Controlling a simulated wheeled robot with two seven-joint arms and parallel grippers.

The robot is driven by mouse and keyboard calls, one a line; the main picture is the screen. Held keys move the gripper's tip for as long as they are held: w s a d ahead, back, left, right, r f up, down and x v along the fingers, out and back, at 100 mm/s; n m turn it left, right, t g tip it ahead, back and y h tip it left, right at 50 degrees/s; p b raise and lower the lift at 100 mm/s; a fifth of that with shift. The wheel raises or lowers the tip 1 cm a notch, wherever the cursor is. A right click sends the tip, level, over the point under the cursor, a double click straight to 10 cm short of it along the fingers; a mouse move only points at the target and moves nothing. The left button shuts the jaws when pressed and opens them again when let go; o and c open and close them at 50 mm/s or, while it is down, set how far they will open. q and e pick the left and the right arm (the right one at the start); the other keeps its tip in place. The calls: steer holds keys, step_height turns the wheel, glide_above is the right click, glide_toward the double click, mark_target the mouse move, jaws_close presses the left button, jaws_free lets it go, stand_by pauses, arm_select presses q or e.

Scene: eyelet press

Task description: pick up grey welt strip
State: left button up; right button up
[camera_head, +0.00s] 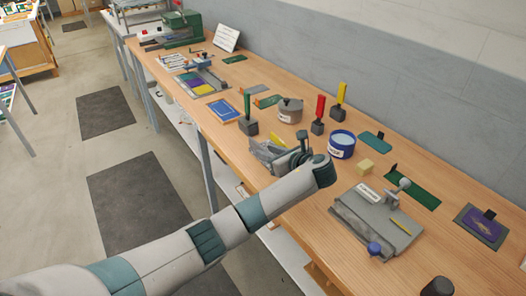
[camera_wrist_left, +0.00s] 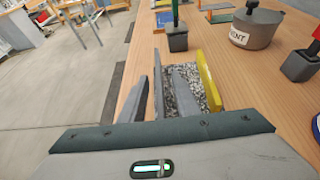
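My left gripper (camera_wrist_left: 160,76) is open, its two grey fingers apart over a gravel-filled tray (camera_wrist_left: 187,100). A thin upright grey strip (camera_wrist_left: 157,88) stands between the fingers along the left side of the gravel, and it looks like the grey welt strip. I cannot tell whether a finger touches it. A yellow strip (camera_wrist_left: 208,82) stands along the right side of the gravel. In the head view my left gripper (camera_head: 284,158) is low over the tray, and the wrist hides part of it. My right gripper is not in view.
A grey lidded pot (camera_head: 290,112), a block with a green handle (camera_head: 247,122) and a blue tub (camera_head: 342,147) stand behind. A grey press plate (camera_head: 375,222) lies to the right. The bench's front edge is close to the tray.

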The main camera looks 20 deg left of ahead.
mark_target(263, 148)
arm_select(q)
steer(key=shift+x, duration=1.55)
jaws_close()
